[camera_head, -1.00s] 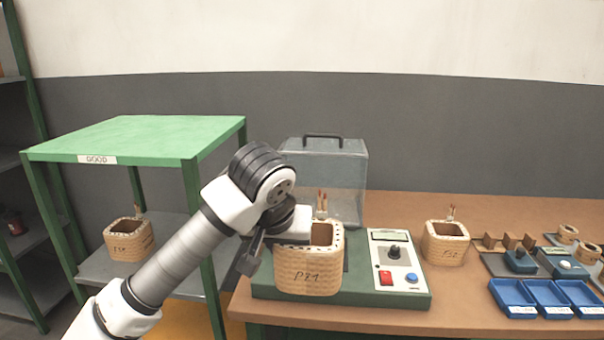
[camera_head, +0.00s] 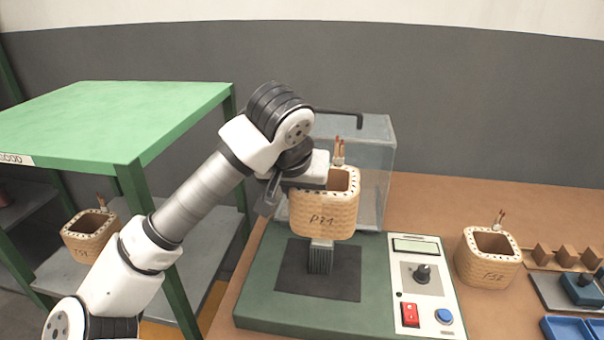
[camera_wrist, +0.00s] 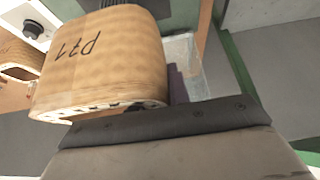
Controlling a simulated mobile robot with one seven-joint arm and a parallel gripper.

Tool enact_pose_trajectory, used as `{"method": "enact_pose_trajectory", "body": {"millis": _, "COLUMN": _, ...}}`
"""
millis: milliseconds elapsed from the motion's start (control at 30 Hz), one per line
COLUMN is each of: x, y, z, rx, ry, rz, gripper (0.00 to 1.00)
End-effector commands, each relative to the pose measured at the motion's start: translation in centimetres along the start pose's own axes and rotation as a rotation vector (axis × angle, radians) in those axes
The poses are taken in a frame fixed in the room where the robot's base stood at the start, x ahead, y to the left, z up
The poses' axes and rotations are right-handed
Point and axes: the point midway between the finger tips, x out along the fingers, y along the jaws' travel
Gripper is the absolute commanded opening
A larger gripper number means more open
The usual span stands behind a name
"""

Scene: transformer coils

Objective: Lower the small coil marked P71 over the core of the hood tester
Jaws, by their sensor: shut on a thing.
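The coil marked P71 (camera_head: 324,215) is a tan woven square ring with copper leads on top. My gripper (camera_head: 318,178) is shut on its upper wall and holds it upright in the air. In the wrist view the coil (camera_wrist: 105,60) fills the upper left, with its marking upside down. The hood tester (camera_head: 370,300) is a green base with a dark mat. Its grey laminated core (camera_head: 320,258) stands on the mat; its lower part shows below the coil and its top is hidden behind it. The clear hood (camera_head: 375,165) stands at the back.
The tester's control panel (camera_head: 425,285) has a knob, a red switch and a blue button. Another coil (camera_head: 488,262) stands on the brown bench to the right. A green-topped rack (camera_head: 120,115) at left holds a coil (camera_head: 88,240) on its lower shelf.

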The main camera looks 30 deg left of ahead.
Motion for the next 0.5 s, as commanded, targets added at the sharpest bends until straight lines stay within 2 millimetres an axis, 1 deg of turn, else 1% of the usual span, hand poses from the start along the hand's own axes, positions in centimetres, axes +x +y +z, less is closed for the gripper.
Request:
{"method": "enact_pose_trajectory", "body": {"millis": 233, "x": 0.5, "y": 0.0, "z": 0.3, "rx": -0.001, "ry": 0.002, "rz": 0.000, "gripper": 0.00}}
{"method": "enact_pose_trajectory", "body": {"millis": 500, "x": 2.4, "y": 0.0, "z": 1.4, "rx": -0.001, "ry": 0.001, "rz": 0.001, "gripper": 0.00}}
